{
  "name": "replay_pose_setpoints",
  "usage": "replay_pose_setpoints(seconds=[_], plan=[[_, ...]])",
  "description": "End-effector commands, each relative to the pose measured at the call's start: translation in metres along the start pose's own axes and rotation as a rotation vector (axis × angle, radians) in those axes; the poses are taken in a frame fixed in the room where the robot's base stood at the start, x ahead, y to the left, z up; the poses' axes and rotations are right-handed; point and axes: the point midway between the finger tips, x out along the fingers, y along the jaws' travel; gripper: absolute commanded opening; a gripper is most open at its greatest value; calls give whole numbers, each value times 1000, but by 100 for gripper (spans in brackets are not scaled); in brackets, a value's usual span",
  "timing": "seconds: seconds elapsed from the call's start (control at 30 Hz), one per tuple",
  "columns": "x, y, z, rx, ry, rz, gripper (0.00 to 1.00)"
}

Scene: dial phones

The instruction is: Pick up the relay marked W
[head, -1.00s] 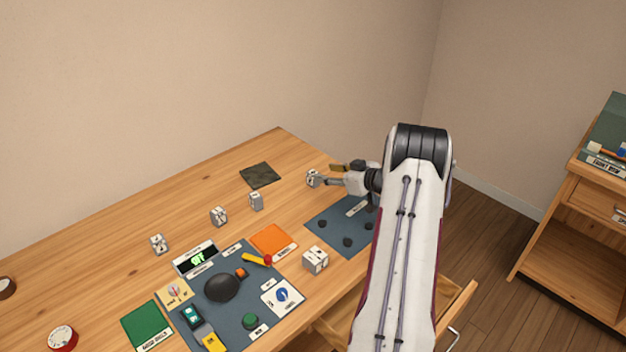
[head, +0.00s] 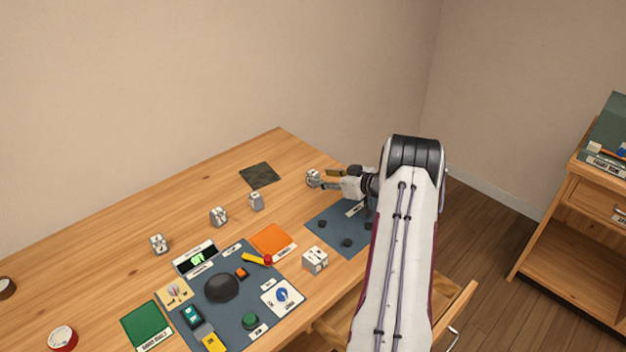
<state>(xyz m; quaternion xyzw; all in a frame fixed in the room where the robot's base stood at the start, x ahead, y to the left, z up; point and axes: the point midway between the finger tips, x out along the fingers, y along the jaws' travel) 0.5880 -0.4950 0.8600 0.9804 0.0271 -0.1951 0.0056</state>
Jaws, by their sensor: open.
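Several small white-grey relay cubes with dark marks stand on the wooden table; the marks are too small to read, so I cannot tell which is W. One relay (head: 313,177) is at the far right, at my gripper's fingertips. My gripper (head: 322,179) is open and low over the table, its fingers pointing left at that relay; I cannot tell whether they touch it. Other relays stand at the middle (head: 256,201), left of it (head: 219,216) and farther left (head: 158,243). A larger-looking relay (head: 315,260) stands near the front edge.
A blue-grey panel (head: 240,313) with knobs, switches and a display fills the front middle. A second blue-grey mat (head: 335,222) with dark knobs lies beneath my arm. Orange (head: 271,240), green (head: 147,325) and dark (head: 260,175) pads lie flat. The back left is clear.

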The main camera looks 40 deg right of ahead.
Motion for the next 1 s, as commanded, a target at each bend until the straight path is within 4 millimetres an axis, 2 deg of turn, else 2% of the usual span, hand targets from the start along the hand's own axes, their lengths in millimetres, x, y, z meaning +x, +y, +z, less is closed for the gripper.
replay_pose_setpoints(seconds=[0.43, 0.8, 1.0], plan=[[5, -1, -1, 0, 0, -1, 40], [41, -3, -8, 1, 0, 0, 40], [52, -3, -9, 0, -1, 1, 40]])
